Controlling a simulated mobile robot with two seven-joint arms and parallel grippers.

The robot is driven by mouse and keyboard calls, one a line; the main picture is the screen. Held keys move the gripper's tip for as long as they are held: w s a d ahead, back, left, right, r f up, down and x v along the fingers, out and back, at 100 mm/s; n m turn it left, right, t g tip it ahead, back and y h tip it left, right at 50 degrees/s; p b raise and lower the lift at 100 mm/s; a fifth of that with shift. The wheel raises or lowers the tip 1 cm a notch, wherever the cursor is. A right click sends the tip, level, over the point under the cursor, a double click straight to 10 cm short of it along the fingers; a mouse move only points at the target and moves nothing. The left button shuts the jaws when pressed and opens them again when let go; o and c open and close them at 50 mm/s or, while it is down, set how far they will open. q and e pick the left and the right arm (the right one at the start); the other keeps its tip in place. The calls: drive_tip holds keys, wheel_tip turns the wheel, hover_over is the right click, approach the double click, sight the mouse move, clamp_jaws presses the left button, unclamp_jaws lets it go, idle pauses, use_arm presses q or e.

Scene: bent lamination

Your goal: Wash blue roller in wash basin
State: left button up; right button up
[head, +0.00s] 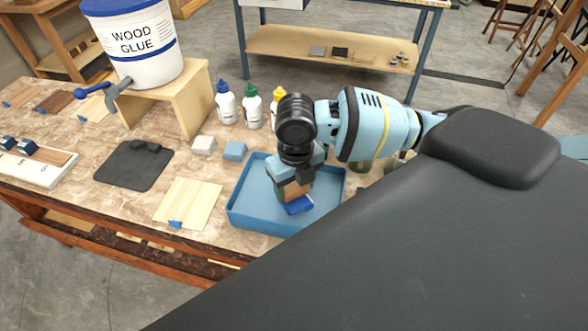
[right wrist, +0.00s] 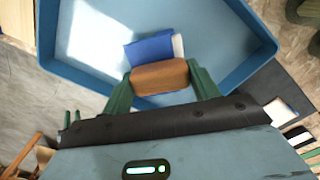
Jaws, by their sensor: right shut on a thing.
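The blue roller shows in the right wrist view as a blue part (right wrist: 152,50) with a white edge, beyond a brown wooden handle (right wrist: 160,75). My right gripper (right wrist: 160,80) is shut on the handle, with one green finger on each side of it. In the head view, the blue roller (head: 299,205) is low inside the blue wash basin (head: 250,215), below my right gripper (head: 294,178). I cannot tell whether it touches the basin floor. The basin also shows in the right wrist view (right wrist: 232,42). My left gripper is out of view.
A wood glue bucket (head: 133,62) stands on a wooden stand (head: 190,90). Several glue bottles (head: 252,107) stand behind the basin. White and blue blocks (head: 204,145), a pale wood panel (head: 188,203) and a dark mat (head: 134,165) lie left of the basin.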

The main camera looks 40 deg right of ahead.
drive_tip(key=shift+w+a, duration=0.95)
drive_tip(key=shift+w, duration=0.2)
drive_tip(key=shift+w+a, duration=0.95)
drive_tip(key=shift+w, duration=0.2)
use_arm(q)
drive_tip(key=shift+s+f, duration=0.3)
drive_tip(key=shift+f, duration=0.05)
use_arm(e)
drive_tip(key=shift+s+d+r+p, duration=0.2)
drive_tip(key=shift+s+d+p, duration=0.1)
drive_tip(key=shift+s+d, duration=0.45)
drive_tip(key=shift+s+d+p, duration=0.5)
drive_tip(key=shift+s+d, duration=0.45)
drive_tip(key=shift+s, duration=0.3)
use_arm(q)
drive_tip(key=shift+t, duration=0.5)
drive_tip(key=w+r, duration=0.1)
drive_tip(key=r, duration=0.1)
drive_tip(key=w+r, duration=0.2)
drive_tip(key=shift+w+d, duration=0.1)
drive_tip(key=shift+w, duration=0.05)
use_arm(e)
drive_tip(key=shift+s+d+f, duration=0.15)
drive_tip(key=shift+s+d, duration=0.1)
drive_tip(key=shift+s, duration=0.05)
